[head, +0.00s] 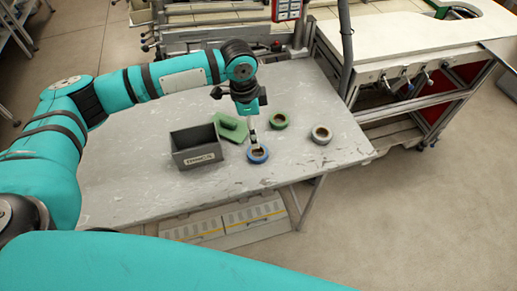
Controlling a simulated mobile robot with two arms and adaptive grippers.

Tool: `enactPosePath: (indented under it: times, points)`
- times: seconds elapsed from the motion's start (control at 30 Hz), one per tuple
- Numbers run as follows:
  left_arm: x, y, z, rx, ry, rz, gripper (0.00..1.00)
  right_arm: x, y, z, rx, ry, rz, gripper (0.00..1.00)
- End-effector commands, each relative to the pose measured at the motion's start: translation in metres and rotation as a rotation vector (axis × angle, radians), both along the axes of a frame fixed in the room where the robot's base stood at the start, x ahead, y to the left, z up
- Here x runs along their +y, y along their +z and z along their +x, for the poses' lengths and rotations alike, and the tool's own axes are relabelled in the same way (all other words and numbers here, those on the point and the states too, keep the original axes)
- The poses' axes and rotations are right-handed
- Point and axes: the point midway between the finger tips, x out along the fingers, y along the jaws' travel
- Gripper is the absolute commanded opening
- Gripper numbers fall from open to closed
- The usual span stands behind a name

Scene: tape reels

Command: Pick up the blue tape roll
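The blue tape roll (258,159) lies flat on the grey table near its front edge. My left gripper (255,147) points down from above, with its fingertips at the roll's hole and far rim. The fingers are too small to tell whether they are open or shut, or whether they touch the roll. The roll's far side is partly hidden by the fingers. My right gripper is not in view.
A grey open box (177,155) with a label stands left of the blue roll, with a green object (232,128) beside it. A green tape roll (279,125) and a white-grey tape roll (322,139) lie to the right. The table's front left (130,205) is clear.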

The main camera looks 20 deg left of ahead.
Motion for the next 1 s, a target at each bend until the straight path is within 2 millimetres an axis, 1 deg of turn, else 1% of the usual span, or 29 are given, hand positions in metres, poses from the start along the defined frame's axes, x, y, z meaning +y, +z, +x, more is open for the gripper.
enactPosePath:
  times: [0.03, 0.1, 0.17, 0.2, 0.27, 0.33, 0.43, 0.5, 0.53, 0.6, 0.67, 0.73, 0.8, 0.9, 1.0]
  points:
    - [-0.001, -0.01, 0.0, 0.004, 0.002, 0.002, 0.9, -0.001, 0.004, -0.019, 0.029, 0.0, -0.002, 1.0]
    - [-0.003, -0.025, 0.001, 0.003, 0.001, 0.001, 0.9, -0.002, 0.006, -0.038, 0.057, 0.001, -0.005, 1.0]
    - [-0.005, -0.037, 0.002, 0.002, 0.001, 0.0, 0.9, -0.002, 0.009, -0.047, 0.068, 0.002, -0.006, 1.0]
    - [-0.005, -0.045, 0.002, 0.002, 0.0, 0.001, 0.9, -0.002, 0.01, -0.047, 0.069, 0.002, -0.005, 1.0]
    - [-0.007, -0.054, 0.003, 0.0, 0.0, 0.001, 0.9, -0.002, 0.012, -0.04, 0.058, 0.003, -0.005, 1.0]
    - [-0.007, -0.063, 0.003, 0.0, 0.001, 0.001, 0.9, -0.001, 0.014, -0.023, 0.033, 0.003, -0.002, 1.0]
    - [-0.008, -0.07, 0.004, -0.001, 0.0, -0.001, 0.9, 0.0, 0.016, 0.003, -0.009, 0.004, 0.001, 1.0]
    - [-0.008, -0.074, 0.004, -0.001, 0.0, 0.0, 0.9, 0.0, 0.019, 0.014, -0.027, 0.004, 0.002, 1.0]
    - [-0.008, -0.076, 0.003, -0.001, 0.0, 0.001, 0.9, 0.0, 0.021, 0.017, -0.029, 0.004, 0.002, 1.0]
    - [-0.008, -0.083, 0.002, 0.0, -0.001, 0.001, 0.9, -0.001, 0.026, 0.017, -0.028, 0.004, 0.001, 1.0]
    - [-0.008, -0.092, 0.001, 0.001, -0.001, 0.003, 0.9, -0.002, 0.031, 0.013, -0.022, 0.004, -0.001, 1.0]
    - [-0.008, -0.103, 0.0, 0.001, -0.001, 0.002, 0.9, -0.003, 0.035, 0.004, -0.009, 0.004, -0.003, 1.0]
    - [-0.01, -0.114, 0.001, 0.0, 0.0, 0.0, 0.9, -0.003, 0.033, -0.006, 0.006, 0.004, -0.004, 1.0]
    - [-0.01, -0.122, 0.002, -0.001, 0.0, 0.0, 0.9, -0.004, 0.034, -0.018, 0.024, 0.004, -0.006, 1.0]
    - [-0.01, -0.125, 0.003, -0.002, 0.0, 0.0, 0.9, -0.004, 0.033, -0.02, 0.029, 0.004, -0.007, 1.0]
